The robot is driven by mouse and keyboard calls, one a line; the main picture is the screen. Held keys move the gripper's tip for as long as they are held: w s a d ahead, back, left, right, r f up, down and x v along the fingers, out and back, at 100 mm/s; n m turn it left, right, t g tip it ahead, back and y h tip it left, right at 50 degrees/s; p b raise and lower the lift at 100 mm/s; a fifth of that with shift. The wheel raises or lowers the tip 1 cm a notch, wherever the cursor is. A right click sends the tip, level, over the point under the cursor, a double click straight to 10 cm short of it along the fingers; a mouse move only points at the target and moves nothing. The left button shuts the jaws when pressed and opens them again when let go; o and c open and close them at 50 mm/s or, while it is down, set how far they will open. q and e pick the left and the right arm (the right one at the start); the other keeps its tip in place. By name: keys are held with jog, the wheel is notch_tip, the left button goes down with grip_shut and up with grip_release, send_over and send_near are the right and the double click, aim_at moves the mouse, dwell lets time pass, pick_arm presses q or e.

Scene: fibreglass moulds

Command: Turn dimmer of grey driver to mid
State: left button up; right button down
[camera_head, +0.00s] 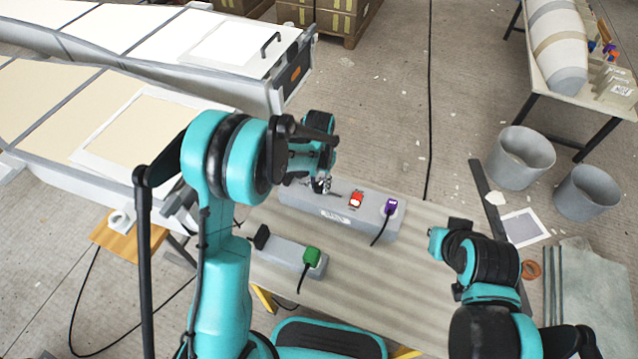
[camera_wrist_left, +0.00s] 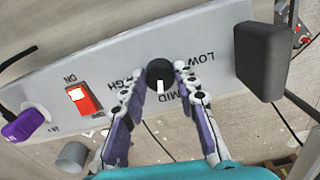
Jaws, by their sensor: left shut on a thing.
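The grey driver (camera_head: 325,197) is a long box at the back of the table. In the left wrist view its face (camera_wrist_left: 125,52) carries upside-down HIGH, MID and LOW labels around a black round dimmer knob (camera_wrist_left: 159,72). The knob's white mark points down in the picture, toward the side with the partly covered MID label. My left gripper (camera_head: 321,186) is at the driver; its two fingers (camera_wrist_left: 158,88) are shut on the knob, one on each side. My right gripper (camera_head: 452,240) is over the table's right side; its fingers cannot be made out.
The driver has a red switch (camera_head: 356,199) and a purple plug (camera_head: 391,206) with a black cable. A second grey box (camera_head: 285,258) with a green plug (camera_head: 312,256) lies nearer. The table (camera_head: 395,285) is bare on the right. Grey buckets (camera_head: 520,158) stand beyond.

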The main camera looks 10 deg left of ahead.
aim_at(319, 185)
pick_arm(q)
jog(key=shift+n, duration=1.6)
jog(key=o, duration=1.2)
jog(key=shift+c, duration=0.2)
notch_tip(319, 185, up, 12)
